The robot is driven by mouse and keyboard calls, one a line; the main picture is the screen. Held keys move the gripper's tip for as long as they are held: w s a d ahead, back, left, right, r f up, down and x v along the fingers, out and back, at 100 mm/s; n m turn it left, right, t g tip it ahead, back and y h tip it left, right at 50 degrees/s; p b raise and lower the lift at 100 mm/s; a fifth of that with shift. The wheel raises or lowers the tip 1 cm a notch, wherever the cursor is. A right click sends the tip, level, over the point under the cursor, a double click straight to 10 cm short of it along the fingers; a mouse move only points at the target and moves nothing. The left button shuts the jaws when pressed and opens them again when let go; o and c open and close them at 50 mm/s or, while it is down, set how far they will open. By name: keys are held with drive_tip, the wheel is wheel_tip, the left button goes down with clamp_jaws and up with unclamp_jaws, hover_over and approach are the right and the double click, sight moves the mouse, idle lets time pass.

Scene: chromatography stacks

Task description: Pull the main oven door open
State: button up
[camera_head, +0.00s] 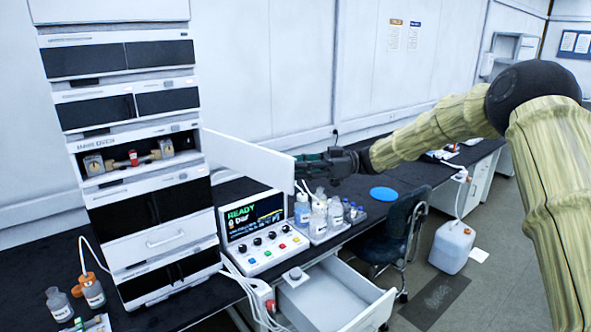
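The main oven (95,147) is a compartment in the tall instrument stack at the left, with its label above the opening. Its inside shows metal fittings and a red part (133,158). The oven door (245,158) is a plain white panel swung wide open, standing out to the right from the oven's right side. My gripper (303,162) is dark and reaches in from the right, at the door's far edge. I cannot tell whether it touches the door, and its fingers are too small and dark to tell open from shut.
A control box (262,225) reading READY stands below the door. Bottles (319,219) in a tray stand below my gripper. An open drawer (330,297) juts out under the bench. A dark chair (400,232) and a white canister (452,247) stand to the right.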

drive_tip(key=shift+w+d, duration=0.75)
drive_tip(key=shift+d, duration=5)
drive_tip(key=a+f+m+t+b, duration=0.25)
drive_tip(key=f+m+t, duration=0.2)
drive_tip(key=f, duration=0.65)
drive_tip(key=a+f+m+t+b, duration=0.1)
drive_tip(key=a+f+m+t, duration=0.35)
drive_tip(key=f, duration=0.65)
drive_tip(key=s+d+f+m+t+h+b, duration=0.15)
drive_tip(key=s+f+m+h, duration=0.35)
drive_tip(key=f, duration=0.8)
drive_tip(key=s+f+m+t+h+b, duration=0.25)
drive_tip(key=s+f, duration=0.45)
drive_tip(key=f, duration=0.6)
drive_tip(key=s+d+f+m+g+h+b, duration=0.1)
drive_tip(key=s+d+f+g+h, duration=0.15)
drive_tip(key=s+f, duration=0.7)
drive_tip(key=s+d+f+m+g+h+b, duration=0.15)
drive_tip(key=s+d+f+h, duration=0.4)
drive_tip(key=s, duration=0.75)
drive_tip(key=s+d+f+g+h, duration=0.1)
drive_tip(key=s+d+f+g, duration=0.1)
drive_tip(key=s, duration=0.9)
drive_tip(key=s+d+f+m+g+h, duration=0.1)
drive_tip(key=s+d+f+g, duration=0.1)
drive_tip(key=s, duration=1)
drive_tip(key=shift+s+g+b, duration=0.15)
drive_tip(key=shift+g+b, duration=0.25)
drive_tip(key=shift+g, duration=0.5)
